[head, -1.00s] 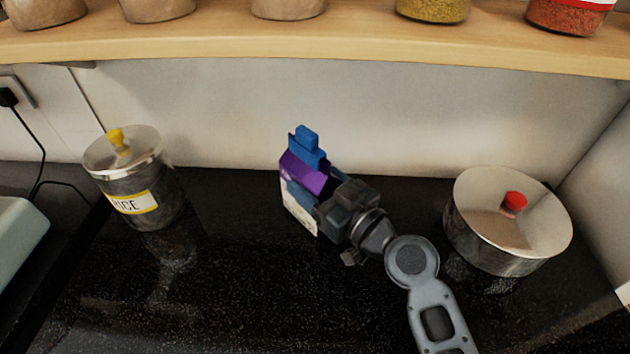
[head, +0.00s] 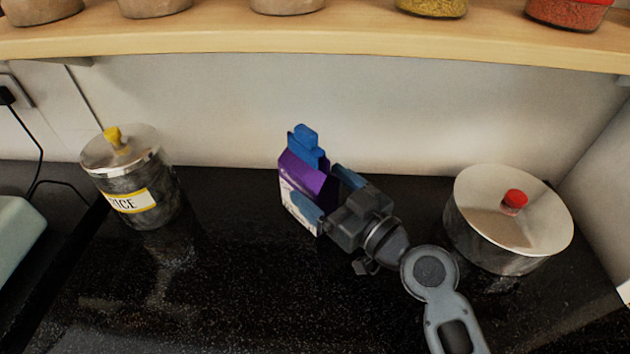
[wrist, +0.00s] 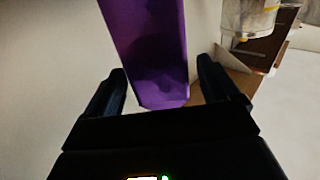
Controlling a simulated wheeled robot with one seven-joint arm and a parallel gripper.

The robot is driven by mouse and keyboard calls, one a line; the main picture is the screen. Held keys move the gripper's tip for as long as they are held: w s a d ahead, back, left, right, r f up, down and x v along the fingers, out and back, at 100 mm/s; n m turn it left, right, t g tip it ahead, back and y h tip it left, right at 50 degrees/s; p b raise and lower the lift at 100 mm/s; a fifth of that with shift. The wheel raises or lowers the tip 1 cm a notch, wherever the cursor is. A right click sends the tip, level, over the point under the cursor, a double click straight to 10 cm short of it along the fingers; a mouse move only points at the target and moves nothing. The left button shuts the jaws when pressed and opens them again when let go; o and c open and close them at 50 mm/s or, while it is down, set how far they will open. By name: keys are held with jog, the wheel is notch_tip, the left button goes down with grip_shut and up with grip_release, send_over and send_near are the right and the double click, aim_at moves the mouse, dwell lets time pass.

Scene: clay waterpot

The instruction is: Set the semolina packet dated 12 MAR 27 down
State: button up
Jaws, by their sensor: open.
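The purple and white semolina packet (head: 304,177), with a blue clip (head: 306,140) at its top, stands on the black counter close to the back wall. No date can be read on it. My gripper (head: 328,194) is open at the packet's right front side, its blue fingers apart. In the wrist view the packet's purple side (wrist: 150,50) lies ahead, between and beyond the open fingers (wrist: 163,88). The near finger hides part of the packet's lower side in the head view.
A lidded rice jar (head: 130,180) stands to the left, and a steel pot (head: 508,222) with a red-knobbed lid to the right. A wooden shelf (head: 300,38) with several jars runs above. The front of the counter (head: 230,290) is clear.

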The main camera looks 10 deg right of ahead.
jog(key=b+v, duration=0.2)
jog(key=v, duration=0.7)
jog(key=shift+s, duration=0.15)
jog(key=shift+d+r, duration=0.1)
